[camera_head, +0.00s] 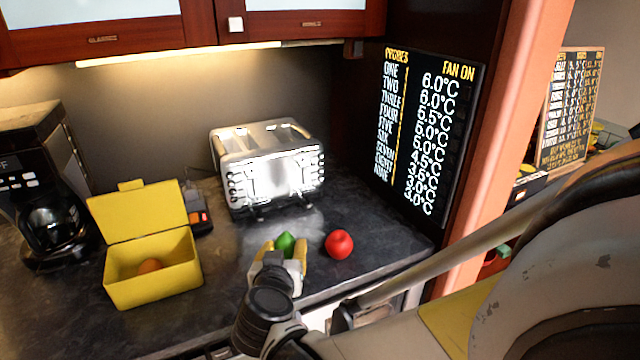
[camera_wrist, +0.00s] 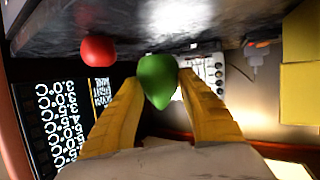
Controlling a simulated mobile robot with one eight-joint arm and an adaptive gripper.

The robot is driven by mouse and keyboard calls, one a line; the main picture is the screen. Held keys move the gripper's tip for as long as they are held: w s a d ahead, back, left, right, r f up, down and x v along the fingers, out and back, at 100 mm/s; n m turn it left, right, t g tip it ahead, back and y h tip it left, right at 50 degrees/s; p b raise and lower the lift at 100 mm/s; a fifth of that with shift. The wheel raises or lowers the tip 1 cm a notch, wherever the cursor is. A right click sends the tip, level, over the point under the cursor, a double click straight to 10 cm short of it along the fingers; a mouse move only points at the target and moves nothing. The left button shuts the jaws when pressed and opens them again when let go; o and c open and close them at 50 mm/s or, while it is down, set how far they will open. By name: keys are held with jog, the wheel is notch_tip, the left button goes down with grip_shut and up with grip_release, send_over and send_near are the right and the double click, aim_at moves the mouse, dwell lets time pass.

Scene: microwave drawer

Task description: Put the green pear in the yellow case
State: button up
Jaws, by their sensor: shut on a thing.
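The green pear (camera_head: 285,243) is at my gripper (camera_head: 279,254), over the dark counter near its front edge. In the wrist view the green pear (camera_wrist: 157,80) sits between the two yellow fingertips, and my gripper (camera_wrist: 160,88) is shut on it. Whether the pear touches the counter is hard to tell. The yellow case (camera_head: 152,278) stands open on the counter to the left of my gripper, its lid raised at the back. The case's yellow edge (camera_wrist: 302,95) shows at the right of the wrist view.
A red apple (camera_head: 339,244) stands on the counter just right of my gripper. A silver toaster (camera_head: 268,165) is behind. A coffee maker (camera_head: 45,190) stands left of the case, and a small dark device (camera_head: 197,208) is behind it. Counter between case and gripper is clear.

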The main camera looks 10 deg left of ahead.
aim_at(277, 248)
jog(key=shift+w+a+f+b, duration=0.4)
jog(key=shift+w+a+f, duration=0.55)
jog(key=shift+a, duration=0.25)
jog(key=shift+s+f+b, duration=0.1)
jog(key=shift+f+b, duration=1)
jog(key=shift+f, duration=0.85)
jog(key=shift+f, duration=0.2)
jog(key=o, duration=1.3)
jog(key=shift+r, duration=0.1)
